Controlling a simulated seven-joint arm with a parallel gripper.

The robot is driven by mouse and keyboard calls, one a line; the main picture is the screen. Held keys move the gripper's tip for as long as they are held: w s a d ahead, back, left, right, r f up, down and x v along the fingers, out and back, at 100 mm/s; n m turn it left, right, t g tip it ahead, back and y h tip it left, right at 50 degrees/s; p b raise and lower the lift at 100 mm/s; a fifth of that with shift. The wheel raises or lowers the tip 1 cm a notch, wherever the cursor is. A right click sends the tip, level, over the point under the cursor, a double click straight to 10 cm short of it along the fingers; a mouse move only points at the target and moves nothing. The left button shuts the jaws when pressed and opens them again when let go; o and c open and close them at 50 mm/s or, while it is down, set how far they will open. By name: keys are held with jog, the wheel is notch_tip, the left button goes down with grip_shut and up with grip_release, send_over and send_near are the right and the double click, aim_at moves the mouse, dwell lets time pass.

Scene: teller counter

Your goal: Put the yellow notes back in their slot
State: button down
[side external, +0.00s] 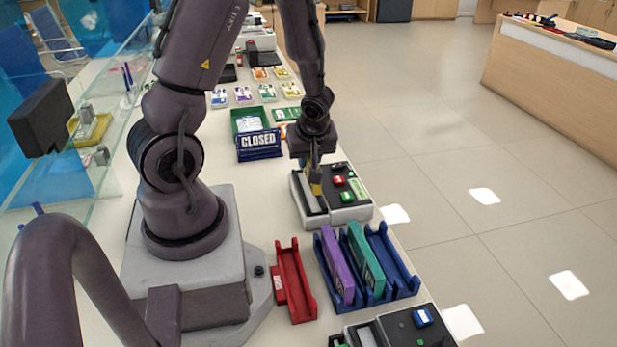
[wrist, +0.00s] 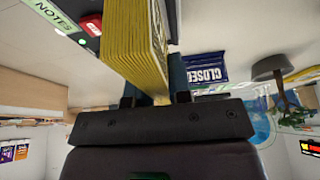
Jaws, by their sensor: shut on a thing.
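My gripper (side external: 314,166) points down over a grey machine (side external: 340,213) with a dark top. It is shut on the yellow notes (side external: 315,182), a bundle whose layered edge fills the top middle of the wrist view (wrist: 135,45). The bundle is upright, at the left part of the machine's top; whether it touches the machine I cannot tell. A blue rack (side external: 402,284) in front holds a purple bundle (side external: 337,262) and a green bundle (side external: 366,260). Its right-hand channel (side external: 392,258) looks empty.
A red tray (side external: 294,283) lies left of the rack, apparently empty. A blue CLOSED sign (side external: 259,145) and a green tray (side external: 249,121) stand behind the machine. Another dark-topped machine (side external: 395,330) is at the front edge. The counter's right edge is close to the rack.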

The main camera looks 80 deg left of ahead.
jog(key=shift+f, duration=2.3)
jog(key=shift+f, duration=0.15)
jog(key=c, duration=1.1)
grip_release()
jog(key=shift+o, duration=0.2)
